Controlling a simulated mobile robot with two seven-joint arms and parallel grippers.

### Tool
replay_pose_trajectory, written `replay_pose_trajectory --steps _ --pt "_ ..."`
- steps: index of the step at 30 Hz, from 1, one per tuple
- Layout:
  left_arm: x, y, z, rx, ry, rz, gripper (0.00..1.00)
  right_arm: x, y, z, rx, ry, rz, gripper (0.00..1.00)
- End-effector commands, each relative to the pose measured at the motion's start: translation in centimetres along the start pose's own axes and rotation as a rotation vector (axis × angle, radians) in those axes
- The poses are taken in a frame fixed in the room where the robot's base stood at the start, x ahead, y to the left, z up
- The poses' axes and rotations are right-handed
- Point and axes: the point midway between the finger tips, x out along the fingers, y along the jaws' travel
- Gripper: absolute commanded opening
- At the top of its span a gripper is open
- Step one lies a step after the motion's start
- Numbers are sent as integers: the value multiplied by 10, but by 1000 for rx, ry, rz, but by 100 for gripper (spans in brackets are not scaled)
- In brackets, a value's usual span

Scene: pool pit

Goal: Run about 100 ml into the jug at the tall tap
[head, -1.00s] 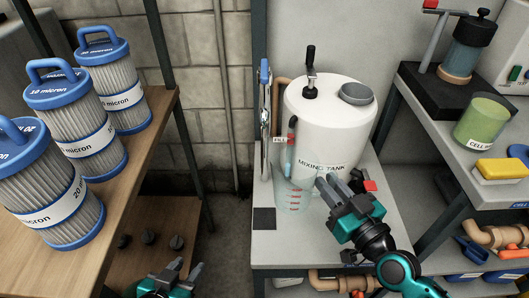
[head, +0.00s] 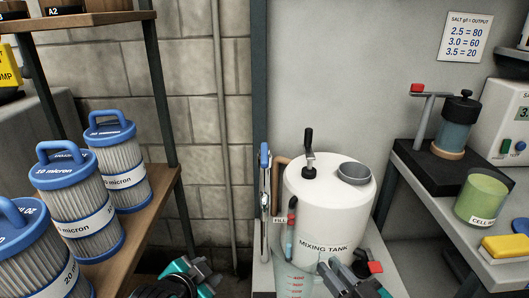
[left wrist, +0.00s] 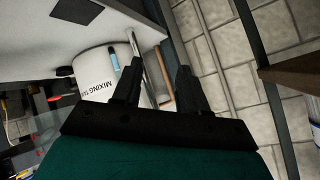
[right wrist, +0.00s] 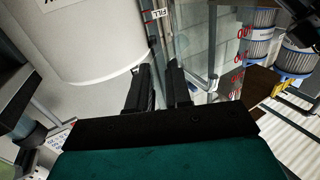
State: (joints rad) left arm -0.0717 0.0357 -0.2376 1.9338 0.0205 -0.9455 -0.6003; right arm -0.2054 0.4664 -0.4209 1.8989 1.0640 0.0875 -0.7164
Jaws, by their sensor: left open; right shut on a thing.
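The clear jug (head: 294,283) with red marks stands in front of the white mixing tank, cut off by the bottom of the head view. Its clear wall (right wrist: 205,45) shows in the right wrist view. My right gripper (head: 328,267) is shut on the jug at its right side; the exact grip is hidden. The tall chrome tap (head: 264,205) with a blue lever is left of the tank, near a FILL label. No running water shows, and I cannot tell the jug's water level. My left gripper (head: 203,268) is open and empty, left of and below the tap.
The mixing tank (head: 328,215) has a black lever and a grey cup on top. Blue-capped filters (head: 72,205) stand on the left shelf. A green cell jar (head: 482,198) and a yellow sponge (head: 505,246) are on the right shelf. A gap lies between the left shelf and the tank's bench.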

Motion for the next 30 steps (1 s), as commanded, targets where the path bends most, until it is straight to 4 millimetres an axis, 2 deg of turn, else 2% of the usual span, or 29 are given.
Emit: replay_pose_trajectory --steps 1,8,15,19,21,24,30 --pt "2 -12 -21 64 6 1 43 0 0 -1 0 1 0 0" --pt "-7 -54 -102 392 -4 32 43 0 0 -1 0 1 0 0" --pt "-42 -91 -184 756 -13 65 43 0 0 -1 0 1 0 0" --pt "-67 -101 -227 901 -9 89 43 0 0 -1 0 1 0 0" --pt "-78 -100 -250 901 1 110 43 0 0 -1 0 1 0 0" --pt "-87 -90 -277 805 12 149 43 0 0 0 0 1 0 0" --pt "-97 -74 -307 571 -13 216 43 0 0 -1 0 1 0 0"
